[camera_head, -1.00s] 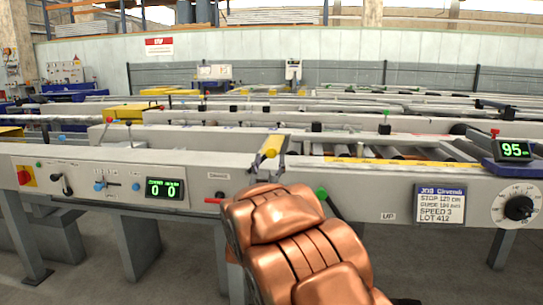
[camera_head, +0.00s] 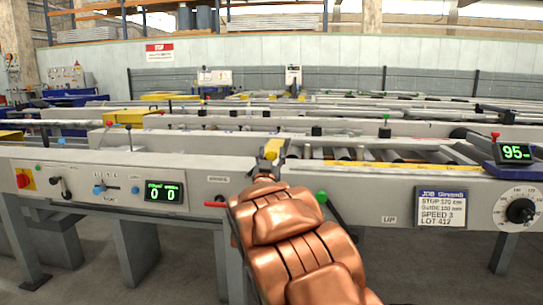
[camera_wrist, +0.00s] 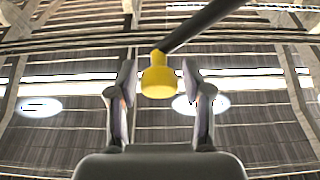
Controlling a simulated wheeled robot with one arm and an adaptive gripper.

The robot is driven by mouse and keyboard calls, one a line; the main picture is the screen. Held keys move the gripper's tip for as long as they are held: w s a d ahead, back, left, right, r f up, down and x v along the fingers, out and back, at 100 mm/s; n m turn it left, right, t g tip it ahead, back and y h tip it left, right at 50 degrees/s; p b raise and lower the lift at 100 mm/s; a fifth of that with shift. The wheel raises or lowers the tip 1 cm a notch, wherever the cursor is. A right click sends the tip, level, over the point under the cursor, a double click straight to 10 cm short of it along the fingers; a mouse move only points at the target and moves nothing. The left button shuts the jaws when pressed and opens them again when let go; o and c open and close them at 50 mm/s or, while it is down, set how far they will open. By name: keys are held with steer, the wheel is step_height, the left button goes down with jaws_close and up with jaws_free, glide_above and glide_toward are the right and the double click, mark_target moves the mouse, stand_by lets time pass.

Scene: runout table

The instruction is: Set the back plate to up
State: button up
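A yellow knob (camera_wrist: 158,80) on a dark rod (camera_wrist: 205,22) shows in the wrist view, between the two fingers of my gripper (camera_wrist: 160,92). The fingers are spread, with a gap on each side of the knob. In the head view a yellow part (camera_head: 272,148) shows at the tip of my copper-coloured arm, which hides most of my gripper. A label reading UP (camera_head: 389,219) is on the front panel, right of my arm. A green knob with a dark handle (camera_head: 321,197) sits between them. I cannot make out a back plate for certain.
A red knob (camera_head: 214,204) is left of my arm, under a small label (camera_head: 218,179). Further left are a green display (camera_head: 164,192) and a blue-knobbed slider (camera_head: 99,189). A job card (camera_head: 441,207) and a dial (camera_head: 520,210) are at right. Rollers (camera_head: 375,155) lie behind the panel.

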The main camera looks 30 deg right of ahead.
jaws_close()
steer(key=shift+r, duration=0.15)
stand_by(0.4)
